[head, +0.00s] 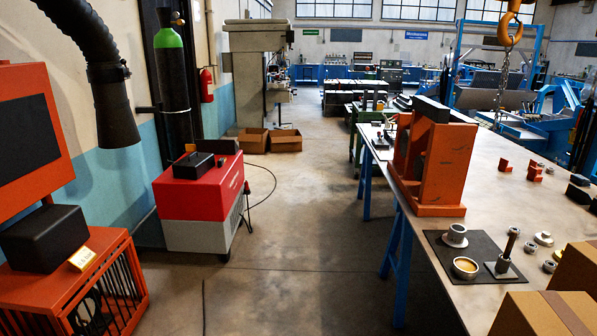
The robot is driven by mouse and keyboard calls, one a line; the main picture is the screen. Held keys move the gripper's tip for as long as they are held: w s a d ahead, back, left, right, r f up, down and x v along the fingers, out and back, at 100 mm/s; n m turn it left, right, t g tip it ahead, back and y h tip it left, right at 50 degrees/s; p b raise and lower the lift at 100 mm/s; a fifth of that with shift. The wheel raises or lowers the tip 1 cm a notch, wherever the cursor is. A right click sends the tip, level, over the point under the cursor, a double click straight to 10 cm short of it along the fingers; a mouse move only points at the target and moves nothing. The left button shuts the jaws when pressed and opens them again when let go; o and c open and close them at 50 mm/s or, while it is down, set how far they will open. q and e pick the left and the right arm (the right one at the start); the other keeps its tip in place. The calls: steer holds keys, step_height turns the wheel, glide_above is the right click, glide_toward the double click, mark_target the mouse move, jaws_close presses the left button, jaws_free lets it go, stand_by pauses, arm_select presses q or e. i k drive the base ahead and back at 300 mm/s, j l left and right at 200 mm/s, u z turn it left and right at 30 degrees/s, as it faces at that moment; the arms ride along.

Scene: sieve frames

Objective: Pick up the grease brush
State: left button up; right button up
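No brush can be made out for certain in the head view. A dark mat (437,246) lies on the near left part of the workbench at right. On it stand a small metal cup with amber content (466,266), a grey flanged part (455,236), and an upright dark rod on a flat square base (504,262). I cannot tell whether the rod is the grease brush. Neither of my grippers is in view.
An orange press-like frame (441,165) stands on the workbench (490,185) behind the mat. Cardboard boxes (545,314) fill the near right corner. A red and grey machine (200,205) and an orange cabinet (75,285) stand at left. The floor (300,240) between is mostly clear.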

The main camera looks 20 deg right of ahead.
mark_target(513, 236)
steer(key=i+l+z, duration=0.1)
steer(key=i+z, duration=0.35)
steer(key=i+j+z, duration=0.1)
steer(key=i+z, duration=0.4)
steer(key=i, duration=0.15)
steer(key=i+j+z, duration=0.25)
steer(key=i+z, duration=0.2)
steer(key=i, duration=0.05)
